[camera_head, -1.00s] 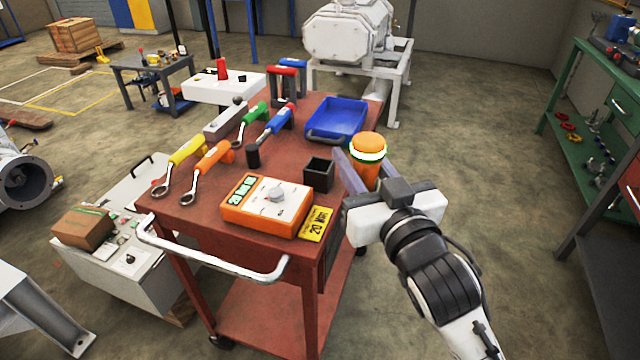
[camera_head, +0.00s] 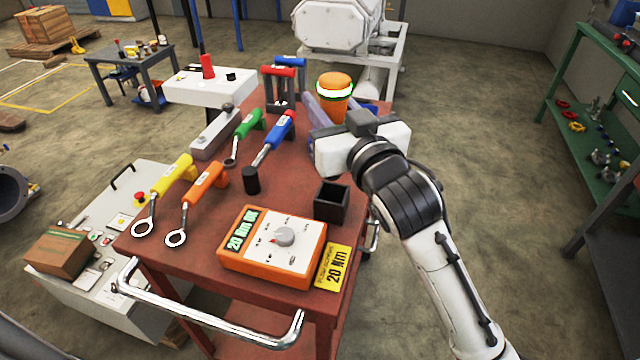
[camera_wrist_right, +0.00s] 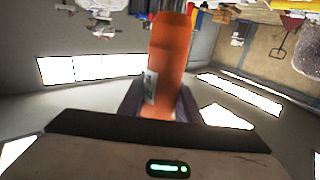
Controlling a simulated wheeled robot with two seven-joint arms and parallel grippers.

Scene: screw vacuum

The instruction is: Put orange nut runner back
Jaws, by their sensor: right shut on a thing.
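My right gripper (camera_head: 328,112) is shut on the orange nut runner (camera_head: 334,84). In the right wrist view the orange body (camera_wrist_right: 172,60) stands between the fingers. A black open square holder (camera_head: 332,200) stands on the cart, nearer than the gripper and empty as far as I can see. My left gripper is out of view.
The red cart (camera_head: 215,210) carries an orange meter box (camera_head: 272,248) with a yellow 20 Nm label (camera_head: 333,268). Yellow (camera_head: 172,175), orange (camera_head: 206,188), green (camera_head: 247,124) and blue (camera_head: 281,130) wrenches lie to the left.

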